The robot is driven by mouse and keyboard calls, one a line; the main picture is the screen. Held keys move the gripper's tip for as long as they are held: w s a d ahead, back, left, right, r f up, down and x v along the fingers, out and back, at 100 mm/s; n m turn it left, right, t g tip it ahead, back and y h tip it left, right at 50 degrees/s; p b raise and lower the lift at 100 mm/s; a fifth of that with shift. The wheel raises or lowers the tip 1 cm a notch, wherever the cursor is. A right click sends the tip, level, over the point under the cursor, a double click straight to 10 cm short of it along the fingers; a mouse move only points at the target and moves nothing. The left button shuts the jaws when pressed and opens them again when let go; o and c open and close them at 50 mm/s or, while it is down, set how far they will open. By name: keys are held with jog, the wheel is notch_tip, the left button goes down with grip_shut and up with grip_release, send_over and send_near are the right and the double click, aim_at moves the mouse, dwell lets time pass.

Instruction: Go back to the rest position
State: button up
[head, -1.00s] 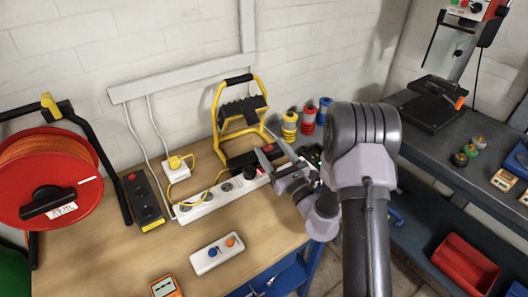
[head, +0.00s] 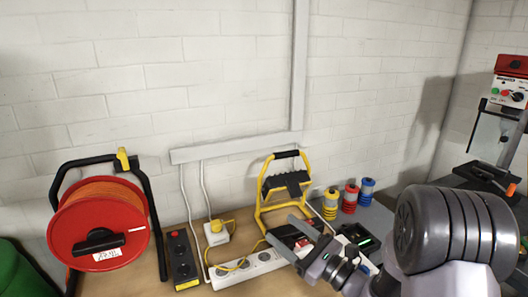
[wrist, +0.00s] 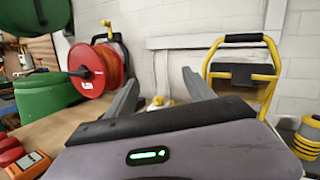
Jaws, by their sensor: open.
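My gripper (head: 284,230) is open, its two grey fingers spread apart above the right part of the bench. In the head view the fingers overlap the area in front of the yellow work light (head: 262,208), near the right end of the white power strip (head: 232,277). The wrist view also shows my gripper (wrist: 159,80) with nothing between the fingers. There the fingers point towards the wall, with the red cable reel (wrist: 96,68) to the left and the work light to the right.
Several coloured spools (head: 349,198) stand at the right. A green container (wrist: 51,103) is at left. A drill press (head: 497,130) is far right.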

jog(key=s+a+r+n+g+y, duration=0.3)
jog(key=s+a+r+n+g, duration=0.1)
jog(key=s+a+n+g, duration=0.25)
jog(key=s+a+n+g+h, duration=0.2)
jog(key=s+n+g+h, duration=0.15)
jog(key=s, duration=0.45)
jog(key=s+a+n+g+h, duration=0.25)
jog(key=s+n, duration=0.25)
jog(key=s, duration=0.4)
jog(key=s+d+f+n+t+h, duration=0.1)
jog(key=s+d+n+t+h, duration=0.2)
jog(key=s+d+n+h, duration=0.2)
jog(key=d+h, duration=0.3)
jog(key=d, duration=0.4)
jog(key=shift+s+n+t+h, duration=0.2)
jog(key=shift+n+t+h, duration=0.1)
jog(key=shift+n+t, duration=0.1)
jog(key=shift+d, duration=0.1)
jog(key=shift+c, duration=0.2)
